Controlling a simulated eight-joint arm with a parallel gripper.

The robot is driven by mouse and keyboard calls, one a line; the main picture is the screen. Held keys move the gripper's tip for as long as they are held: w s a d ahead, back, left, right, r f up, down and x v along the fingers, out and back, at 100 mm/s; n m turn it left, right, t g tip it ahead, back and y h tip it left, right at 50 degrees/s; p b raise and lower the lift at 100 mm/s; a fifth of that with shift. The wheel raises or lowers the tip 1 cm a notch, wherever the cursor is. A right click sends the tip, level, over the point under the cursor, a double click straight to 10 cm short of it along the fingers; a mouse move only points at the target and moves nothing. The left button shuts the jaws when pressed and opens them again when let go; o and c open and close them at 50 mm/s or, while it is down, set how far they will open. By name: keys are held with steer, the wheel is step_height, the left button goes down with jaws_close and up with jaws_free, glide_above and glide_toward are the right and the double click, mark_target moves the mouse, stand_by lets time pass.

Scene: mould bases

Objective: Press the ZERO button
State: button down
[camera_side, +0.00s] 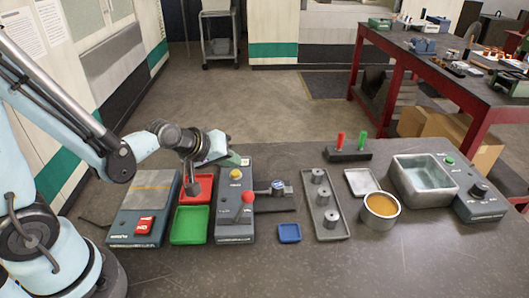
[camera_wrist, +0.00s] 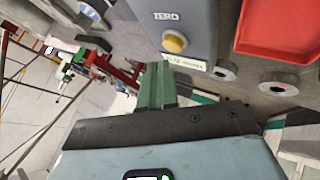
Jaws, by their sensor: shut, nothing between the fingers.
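The ZERO button is a yellow dome (camera_wrist: 174,41) on a grey box (camera_wrist: 195,18); the word ZERO is printed beside it in the wrist view. In the side view the yellow button (camera_side: 236,173) sits at the far end of the grey box (camera_side: 236,224), which also carries a red ball-topped lever. My gripper (camera_wrist: 157,72) has green fingers, closed together with nothing between them. In the wrist view the fingertips appear just below and left of the button, apart from it. In the side view my gripper (camera_side: 221,150) is beyond and left of the button; its tips are hard to make out.
A red tray (camera_side: 197,193) and a green tray (camera_side: 190,226) lie left of the grey box. A blue tray (camera_side: 289,233), a rack with posts (camera_side: 323,205) and a water bath (camera_side: 424,178) stand to the right. The front of the table is clear.

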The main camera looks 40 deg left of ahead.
steer(key=shift+r, duration=2.55)
steer(key=m+g, duration=0.2)
steer(key=m, duration=0.6)
glide_toward(232, 176)
steer(key=w+r+v, duration=0.1)
steer(key=v, duration=0.4)
steer(key=shift+s+d, duration=0.45)
steer(key=shift+s, duration=0.25)
